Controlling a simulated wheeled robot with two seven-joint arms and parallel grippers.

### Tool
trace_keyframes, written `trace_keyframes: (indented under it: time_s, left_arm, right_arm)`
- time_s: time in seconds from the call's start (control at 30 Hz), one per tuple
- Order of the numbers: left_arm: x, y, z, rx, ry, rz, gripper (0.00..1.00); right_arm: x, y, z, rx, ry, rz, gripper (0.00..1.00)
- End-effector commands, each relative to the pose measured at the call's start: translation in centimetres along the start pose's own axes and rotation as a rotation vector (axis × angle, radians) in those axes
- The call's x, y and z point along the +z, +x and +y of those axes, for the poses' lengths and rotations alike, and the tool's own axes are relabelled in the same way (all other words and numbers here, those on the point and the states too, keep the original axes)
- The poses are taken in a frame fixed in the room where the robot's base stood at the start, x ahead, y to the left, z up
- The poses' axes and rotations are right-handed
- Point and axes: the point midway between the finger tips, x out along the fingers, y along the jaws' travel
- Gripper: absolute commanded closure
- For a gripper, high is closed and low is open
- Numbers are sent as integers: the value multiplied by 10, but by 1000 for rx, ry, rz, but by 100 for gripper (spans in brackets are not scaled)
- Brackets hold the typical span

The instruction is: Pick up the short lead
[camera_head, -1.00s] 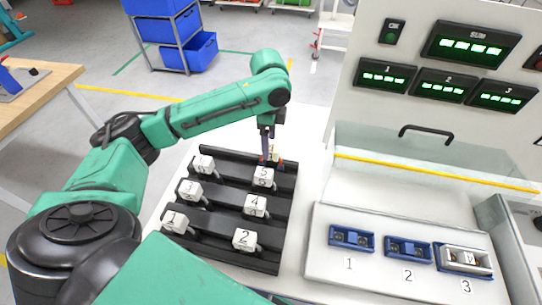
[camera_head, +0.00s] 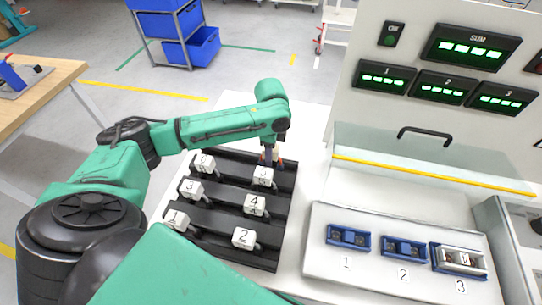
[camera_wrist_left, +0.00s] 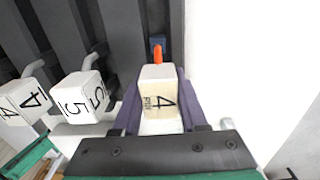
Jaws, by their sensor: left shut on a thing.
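My left gripper (camera_head: 270,157) is low over the back right corner of a black rack (camera_head: 222,220). A bit of orange shows beside the fingers in the head view. The block's underside is hidden, and I cannot tell whether it touches the rack. A white block marked 5 (camera_wrist_left: 80,97) stands beside it, apart from the fingers. My right gripper is not in view.
Several numbered white blocks, such as block 4 (camera_head: 254,205) and block 2 (camera_head: 243,238), sit in the rack. A cabinet with green displays stands behind.

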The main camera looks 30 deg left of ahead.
Motion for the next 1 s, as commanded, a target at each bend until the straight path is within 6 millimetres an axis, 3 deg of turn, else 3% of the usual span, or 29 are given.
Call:
trace_keyframes:
  time_s: [0.27,0.47,0.67,0.73,0.83,1.0]
  left_arm:
    - [-1,-18,-1,-4,-1,2,100]
    - [-1,-71,-2,-8,0,4,100]
    - [-1,-145,-1,-8,0,6,100]
    - [1,-174,-2,-8,-1,0,100]
    - [0,-192,-1,-4,-1,0,100]
    - [0,-205,0,1,-2,0,100]
  right_arm:
    - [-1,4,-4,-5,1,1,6]
    - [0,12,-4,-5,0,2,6]
    - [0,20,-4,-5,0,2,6]
    - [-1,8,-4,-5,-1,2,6]
    - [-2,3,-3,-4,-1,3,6]
    - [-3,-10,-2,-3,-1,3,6]
